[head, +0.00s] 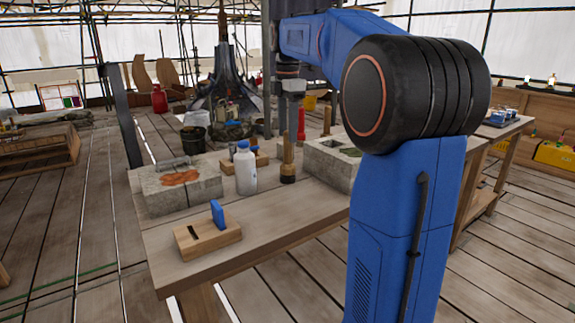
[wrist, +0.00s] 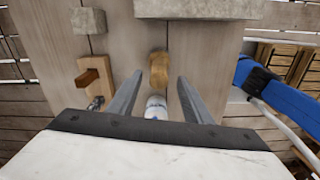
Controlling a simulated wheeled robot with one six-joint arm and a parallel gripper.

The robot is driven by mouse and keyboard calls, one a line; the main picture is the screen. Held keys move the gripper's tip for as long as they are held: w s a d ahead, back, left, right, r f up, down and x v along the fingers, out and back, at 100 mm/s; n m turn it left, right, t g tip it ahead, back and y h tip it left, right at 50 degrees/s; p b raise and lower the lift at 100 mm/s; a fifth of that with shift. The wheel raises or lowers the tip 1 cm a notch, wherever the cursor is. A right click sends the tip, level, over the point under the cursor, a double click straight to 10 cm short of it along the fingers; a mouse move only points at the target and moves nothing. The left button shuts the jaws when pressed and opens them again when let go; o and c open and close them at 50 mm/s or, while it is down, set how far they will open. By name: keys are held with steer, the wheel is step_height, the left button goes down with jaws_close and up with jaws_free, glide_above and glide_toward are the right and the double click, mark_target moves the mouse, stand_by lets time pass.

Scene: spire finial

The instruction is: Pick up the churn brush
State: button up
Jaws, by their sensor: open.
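The churn brush (head: 288,160) appears to be the upright piece with a wooden handle and a dark lower end on the workbench, right of a white bottle with a blue cap (head: 246,168). In the wrist view a tan wooden piece (wrist: 159,68) lies between and just beyond my fingertips; I cannot tell for sure that it is the brush. My gripper (wrist: 160,76) is open above the bench, with nothing held. A white and blue round thing (wrist: 156,106) shows between the fingers, nearer the palm.
On the workbench (head: 275,228) stand a stone block with an orange patch (head: 180,188), a wooden block with a blue wedge (head: 207,238) at the front and another stone block (head: 327,165) at right. A second wooden handle (head: 326,121) stands behind. The bench's front right is clear.

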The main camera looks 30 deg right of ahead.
mark_target(287, 151)
steer(key=shift+f, duration=3.7)
steer(key=shift+w, duration=0.1)
jaws_close()
steer(key=shift+r, duration=0.15)
